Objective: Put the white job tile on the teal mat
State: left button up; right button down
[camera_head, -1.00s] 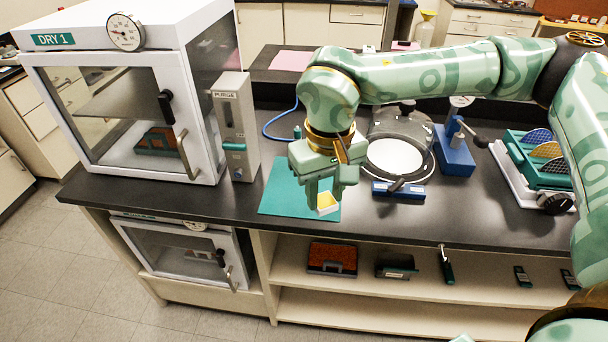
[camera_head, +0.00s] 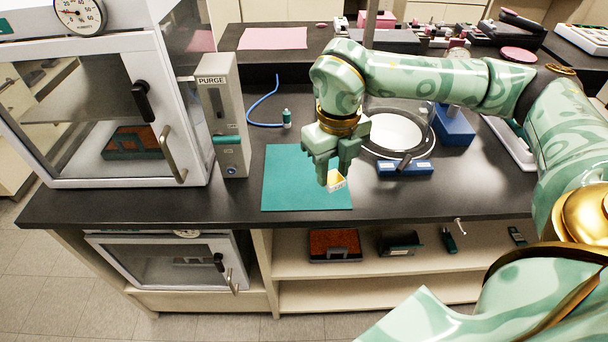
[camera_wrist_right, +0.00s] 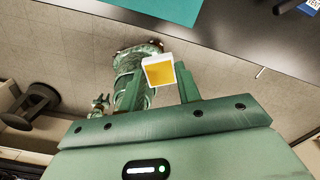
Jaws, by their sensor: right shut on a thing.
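The white job tile (camera_head: 336,181), with a yellow face, is between the fingertips of my right gripper (camera_head: 332,178). The gripper is shut on it. In the head view the tile appears tilted, in front of the right part of the teal mat (camera_head: 287,182). I cannot tell its height above the mat. In the right wrist view the tile (camera_wrist_right: 160,72) shows at the fingertips, with the mat (camera_wrist_right: 170,8) beyond it at the top edge. The mat lies flat on the dark bench, and its visible part is bare. My left gripper is not clearly in view.
A grey purge unit (camera_head: 222,120) and a white drying cabinet (camera_head: 90,110) stand left of the mat. A blue block (camera_head: 405,168) and a round white plate (camera_head: 393,132) are to its right. The bench's front edge is close.

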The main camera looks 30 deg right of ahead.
jog(key=d+m, duration=0.2)
jog(key=m, duration=0.3)
jog(key=b, duration=0.4)
send_over(305, 182)
jog(key=shift+m, duration=0.4)
jog(key=f, duration=1)
jog(key=shift+s+d+f, duration=0.1)
jog(key=shift+s+f, duration=0.1)
jog(key=shift+w+f, duration=0.2)
jog(key=shift+f, duration=0.1)
jog(key=shift+f+b, duration=0.3)
jog(key=shift+f, duration=1.15)
jog(key=shift+f, duration=0.15)
jog(key=c, duration=1)
grip_release()
